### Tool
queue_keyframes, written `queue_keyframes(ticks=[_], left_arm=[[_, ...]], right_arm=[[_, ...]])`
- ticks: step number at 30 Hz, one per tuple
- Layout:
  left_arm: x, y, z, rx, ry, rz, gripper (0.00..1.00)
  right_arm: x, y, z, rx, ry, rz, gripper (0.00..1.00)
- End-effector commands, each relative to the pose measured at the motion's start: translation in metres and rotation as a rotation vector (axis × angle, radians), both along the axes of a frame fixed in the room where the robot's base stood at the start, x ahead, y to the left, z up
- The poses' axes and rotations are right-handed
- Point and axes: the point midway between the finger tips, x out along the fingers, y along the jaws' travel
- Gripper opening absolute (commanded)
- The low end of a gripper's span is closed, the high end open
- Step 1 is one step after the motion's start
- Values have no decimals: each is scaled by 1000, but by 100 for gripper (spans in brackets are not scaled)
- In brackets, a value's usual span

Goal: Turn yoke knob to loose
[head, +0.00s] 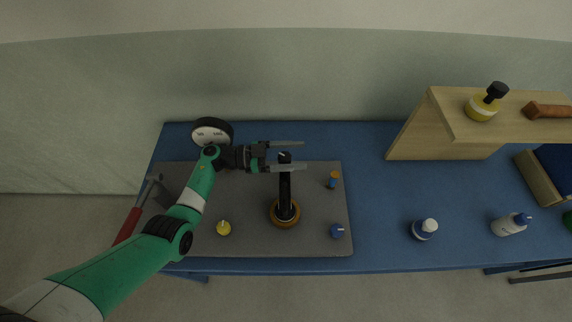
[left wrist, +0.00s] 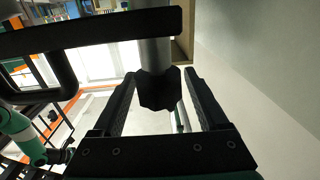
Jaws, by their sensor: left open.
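A black post (head: 285,190) stands upright on a round brass-coloured base (head: 285,219) on the grey mat. A small dark knob (head: 284,157) with a light mark is at its top. My left gripper (head: 303,155) reaches in from the left, its two fingers on either side of the knob. In the left wrist view, a dark faceted knob (left wrist: 158,92) on a grey cylinder (left wrist: 155,55) lies between the open fingers (left wrist: 160,75), with gaps showing at both sides. Any label or setting on the knob is unreadable. My right gripper is out of view.
The grey mat (head: 250,245) on the blue table (head: 385,190) also holds a yellow item (head: 223,228), a blue item (head: 337,231) and an orange-blue item (head: 334,180). A round gauge (head: 212,132) stands behind my arm. A wooden shelf (head: 440,135) and bottles (head: 424,229) are at right.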

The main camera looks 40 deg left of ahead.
Motion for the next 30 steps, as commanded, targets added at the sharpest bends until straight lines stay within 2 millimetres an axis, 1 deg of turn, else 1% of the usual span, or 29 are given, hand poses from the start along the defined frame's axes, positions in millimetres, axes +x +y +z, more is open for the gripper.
queue_keyframes(ticks=[1, 2, 6, 11, 15, 18, 21, 25, 30], left_arm=[[0, 0, 17, 2, -2, 0, 76], [0, 0, 25, 3, -3, 0, 76], [-21, -11, 54, 1, -1, 0, 76], [-46, -25, 87, 2, -2, 0, 76], [-79, -42, 99, -1, 2, 2, 76], [-98, -52, 107, -1, 1, 1, 76], [-112, -60, 113, -1, 1, 0, 76], [-122, -65, 116, -1, 1, 1, 76], [-124, -66, 116, 0, 0, 0, 76]], right_arm=[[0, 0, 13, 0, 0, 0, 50], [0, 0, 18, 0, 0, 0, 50], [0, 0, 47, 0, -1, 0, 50], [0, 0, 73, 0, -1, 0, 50], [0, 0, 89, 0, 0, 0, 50], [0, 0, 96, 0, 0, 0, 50], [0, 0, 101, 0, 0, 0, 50], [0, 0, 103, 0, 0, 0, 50], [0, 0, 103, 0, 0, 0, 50]])
